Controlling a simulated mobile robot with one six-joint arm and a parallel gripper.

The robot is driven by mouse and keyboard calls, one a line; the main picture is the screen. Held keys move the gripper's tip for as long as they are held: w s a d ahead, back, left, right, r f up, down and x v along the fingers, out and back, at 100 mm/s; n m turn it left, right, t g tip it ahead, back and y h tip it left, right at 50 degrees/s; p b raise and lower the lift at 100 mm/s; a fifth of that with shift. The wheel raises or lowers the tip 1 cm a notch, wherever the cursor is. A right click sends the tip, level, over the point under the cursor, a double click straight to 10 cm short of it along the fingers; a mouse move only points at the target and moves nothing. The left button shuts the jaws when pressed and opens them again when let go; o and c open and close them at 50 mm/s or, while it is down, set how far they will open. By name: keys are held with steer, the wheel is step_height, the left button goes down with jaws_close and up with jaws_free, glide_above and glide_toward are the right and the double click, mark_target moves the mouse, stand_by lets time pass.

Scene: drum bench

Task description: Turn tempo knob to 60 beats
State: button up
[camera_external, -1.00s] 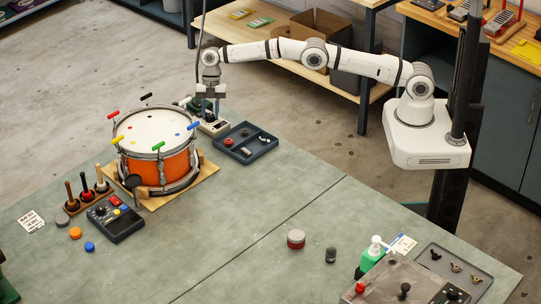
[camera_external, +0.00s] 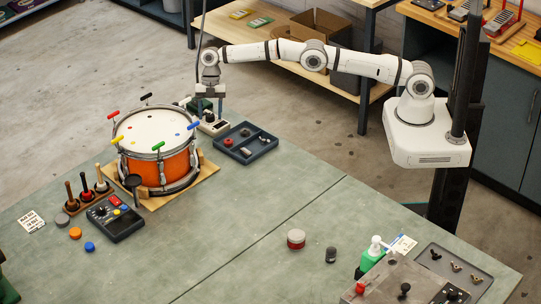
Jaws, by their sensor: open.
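My gripper (camera_external: 209,106) points down behind the drum's right side, with its jaws open. It is over or beside a small cream-coloured device (camera_external: 214,127) with dark parts on top, and hides part of it. I cannot tell whether the fingers touch it. A dark control box (camera_external: 117,222) with red and blue buttons and small knobs lies in front of the drum, well away from my gripper. I cannot tell which device carries the tempo knob, and no dial marks are readable.
An orange drum (camera_external: 158,168) with coloured tuning keys stands left of my gripper. A dark divided tray (camera_external: 246,151) with small parts lies to its right. A stand (camera_external: 90,200) holds several upright handles at the left. The bench middle (camera_external: 240,215) is mostly clear.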

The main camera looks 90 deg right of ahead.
steer(key=shift+r, duration=0.1)
steer(key=p+v, duration=0.2)
steer(key=v, duration=0.4)
steer(key=shift+r, duration=0.25)
steer(key=shift+d+r+p, duration=0.35)
steer(key=shift+r+p, duration=0.1)
steer(key=shift+r, duration=0.05)
steer(key=shift+c, duration=0.5)
